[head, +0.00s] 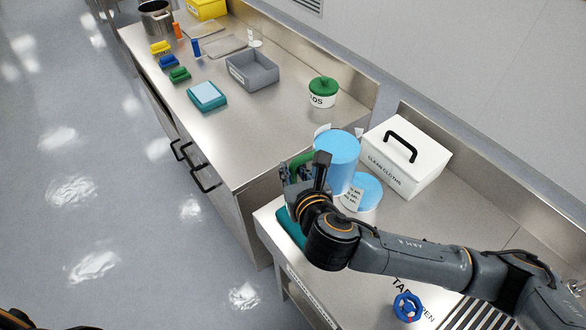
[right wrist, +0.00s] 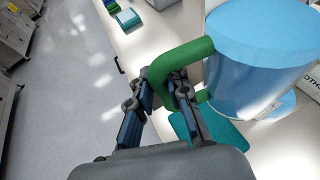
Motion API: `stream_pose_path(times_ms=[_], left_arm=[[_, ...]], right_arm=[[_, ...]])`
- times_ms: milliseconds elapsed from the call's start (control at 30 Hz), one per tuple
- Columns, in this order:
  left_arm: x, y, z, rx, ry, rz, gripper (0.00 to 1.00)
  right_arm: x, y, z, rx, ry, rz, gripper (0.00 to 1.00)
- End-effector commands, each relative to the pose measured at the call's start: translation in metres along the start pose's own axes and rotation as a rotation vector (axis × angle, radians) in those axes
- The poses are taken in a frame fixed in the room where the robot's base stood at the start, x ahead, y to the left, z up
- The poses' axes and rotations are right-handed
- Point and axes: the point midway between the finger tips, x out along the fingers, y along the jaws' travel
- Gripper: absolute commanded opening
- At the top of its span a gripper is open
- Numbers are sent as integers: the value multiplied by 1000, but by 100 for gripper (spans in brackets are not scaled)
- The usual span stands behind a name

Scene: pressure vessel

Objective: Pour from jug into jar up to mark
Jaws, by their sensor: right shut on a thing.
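The jug (head: 337,160) is a light-blue cylinder with a green handle (right wrist: 185,62). My right gripper (head: 303,172) is shut on that handle; it also shows in the right wrist view (right wrist: 163,92). The jug looks close to upright, and its blue top fills the upper right of the right wrist view. The jar's mark and level are too small to read. My left gripper is out of view.
A teal mat (head: 289,230) lies under my right wrist. A white clean-cloths box (head: 407,158) stands behind the jar. A blue valve wheel (head: 407,307) is at the front right.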

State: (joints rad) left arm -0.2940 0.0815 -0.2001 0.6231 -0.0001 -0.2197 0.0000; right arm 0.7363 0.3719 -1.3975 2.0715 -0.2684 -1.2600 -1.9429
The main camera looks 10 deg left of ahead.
Motion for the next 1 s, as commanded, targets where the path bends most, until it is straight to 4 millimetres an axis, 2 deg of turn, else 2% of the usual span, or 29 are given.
stream_pose_path(times_ms=[267, 600, 667, 800, 1000], left_arm=[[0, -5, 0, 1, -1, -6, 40], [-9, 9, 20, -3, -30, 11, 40], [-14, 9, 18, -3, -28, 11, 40], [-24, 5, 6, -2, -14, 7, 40], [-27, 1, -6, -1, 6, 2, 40]], right_arm=[[0, 0, 0, 0, -1, 0, 0], [-1, 0, 3, -5, -3, 5, 0], [-1, -2, 4, 1, -1, 8, 0], [0, -15, 5, 145, 31, 64, 0], [0, -25, 13, 264, 53, 117, 0]])
